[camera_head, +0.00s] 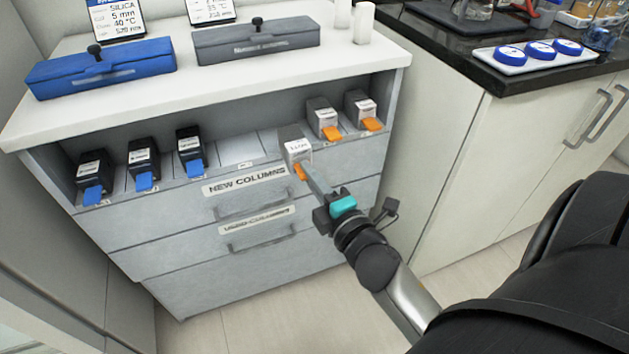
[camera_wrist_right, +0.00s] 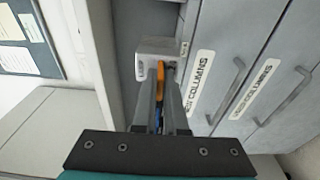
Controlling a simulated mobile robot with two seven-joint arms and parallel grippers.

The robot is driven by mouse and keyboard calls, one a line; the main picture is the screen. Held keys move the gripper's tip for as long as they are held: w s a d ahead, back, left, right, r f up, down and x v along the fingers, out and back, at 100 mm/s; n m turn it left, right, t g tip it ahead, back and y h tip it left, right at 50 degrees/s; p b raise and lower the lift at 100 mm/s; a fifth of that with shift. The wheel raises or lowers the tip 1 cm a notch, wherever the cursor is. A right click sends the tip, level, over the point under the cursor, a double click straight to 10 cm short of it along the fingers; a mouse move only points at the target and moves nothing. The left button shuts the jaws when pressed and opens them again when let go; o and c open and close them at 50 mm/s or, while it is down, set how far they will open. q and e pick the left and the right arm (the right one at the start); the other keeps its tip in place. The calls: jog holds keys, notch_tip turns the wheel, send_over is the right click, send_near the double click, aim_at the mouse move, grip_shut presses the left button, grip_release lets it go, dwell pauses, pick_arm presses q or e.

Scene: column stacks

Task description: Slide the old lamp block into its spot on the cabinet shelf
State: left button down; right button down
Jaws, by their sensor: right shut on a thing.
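The lamp block (camera_head: 297,147) is a light grey box with a white label and an orange tab. My right gripper (camera_head: 305,174) is shut on its orange tab and holds it at the front edge of the cabinet shelf (camera_head: 236,150). In the right wrist view the block (camera_wrist_right: 152,47) is at the far end of my right gripper's fingers (camera_wrist_right: 160,85), against the shelf opening. Whether its base rests on the shelf is hidden. My left gripper is not in view.
Two grey blocks with orange tabs (camera_head: 323,118) stand on the shelf to the right. Several black blocks with blue tabs (camera_head: 144,160) stand to the left. An empty shelf stretch lies between. Drawers (camera_head: 250,208) are below; blue (camera_head: 100,70) and grey (camera_head: 257,42) cases sit on top.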

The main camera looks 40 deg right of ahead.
aim_at(301, 159)
jog(key=shift+w+d, duration=0.2)
jog(key=shift+w, duration=0.8)
jog(key=shift+w+d, duration=0.2)
jog(key=shift+w, duration=0.65)
jog(key=shift+w+d, duration=0.15)
jog(key=shift+w, duration=0.4)
jog(key=shift+w+d, duration=0.15)
jog(key=shift+w, duration=0.4)
jog(key=shift+w+d+b, duration=0.25)
jog(key=shift+w+b, duration=0.25)
jog(key=shift+w, duration=0.75)
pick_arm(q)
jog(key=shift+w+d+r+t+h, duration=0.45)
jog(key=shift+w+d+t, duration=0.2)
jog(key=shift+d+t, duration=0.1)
pick_arm(e)
jog(key=shift+f, duration=0.35)
